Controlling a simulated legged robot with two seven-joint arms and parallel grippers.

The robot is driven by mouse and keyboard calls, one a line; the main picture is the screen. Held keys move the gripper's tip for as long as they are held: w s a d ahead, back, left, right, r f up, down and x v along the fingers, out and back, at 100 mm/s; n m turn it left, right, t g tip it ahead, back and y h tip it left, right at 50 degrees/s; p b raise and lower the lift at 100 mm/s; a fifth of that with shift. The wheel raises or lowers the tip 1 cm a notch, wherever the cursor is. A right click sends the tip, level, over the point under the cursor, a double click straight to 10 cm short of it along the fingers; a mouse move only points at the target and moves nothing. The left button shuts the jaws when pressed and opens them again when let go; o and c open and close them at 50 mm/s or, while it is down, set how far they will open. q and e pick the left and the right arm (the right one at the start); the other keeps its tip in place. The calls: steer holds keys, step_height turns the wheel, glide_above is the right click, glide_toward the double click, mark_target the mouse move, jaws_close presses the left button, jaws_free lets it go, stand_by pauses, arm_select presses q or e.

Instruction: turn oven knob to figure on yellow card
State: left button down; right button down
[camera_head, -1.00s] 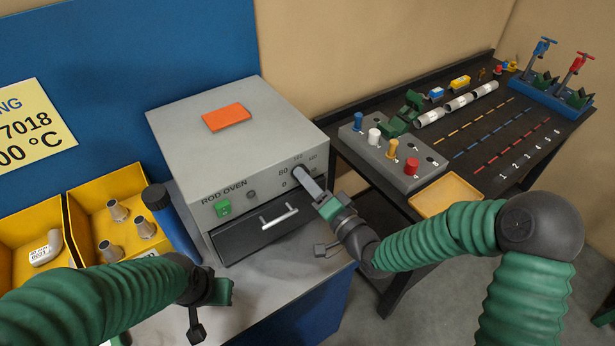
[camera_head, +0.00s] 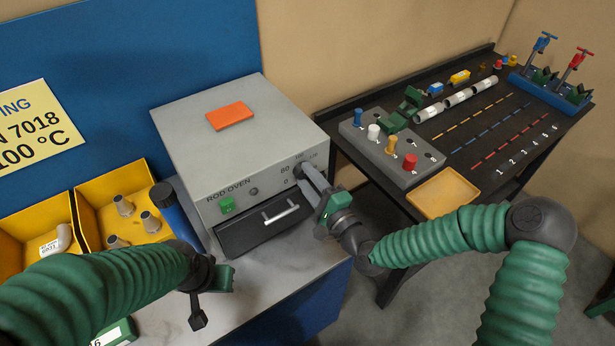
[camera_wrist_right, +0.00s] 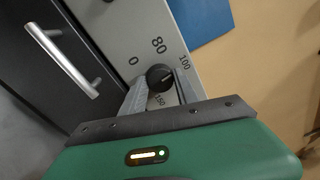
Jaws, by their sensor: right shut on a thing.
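The grey rod oven (camera_head: 235,150) stands on the bench. Its black knob (camera_wrist_right: 159,77) shows in the right wrist view, with figures 0, 80, 100 and 150 around it. My right gripper (camera_head: 305,175) is shut on the knob, one finger on each side, in the right wrist view (camera_wrist_right: 160,92) too. A pale mark seems to sit on the knob's upper right, toward 100, but it is too small to be sure. The yellow card (camera_head: 38,125) on the blue wall reads 100 °C, its left side cut off. My left gripper (camera_head: 213,290) hangs empty over the bench; its jaw gap is unclear.
An orange block (camera_head: 231,116) lies on the oven. Below the panel is a black drawer (camera_head: 265,228) with a metal handle. Yellow bins (camera_head: 113,187) and a blue cylinder (camera_head: 178,215) stand left. A dark table (camera_head: 455,130) with a peg block (camera_head: 390,150) stands right.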

steer(key=shift+w+d+m, duration=0.15)
steer(key=shift+m, duration=0.15)
steer(key=c, duration=1.3)
jaws_free()
steer(key=shift+o, duration=1.3)
steer(key=shift+w, duration=0.1)
steer(key=shift+o, duration=0.6)
steer(key=shift+w+f, duration=0.1)
steer(key=shift+f, duration=0.05)
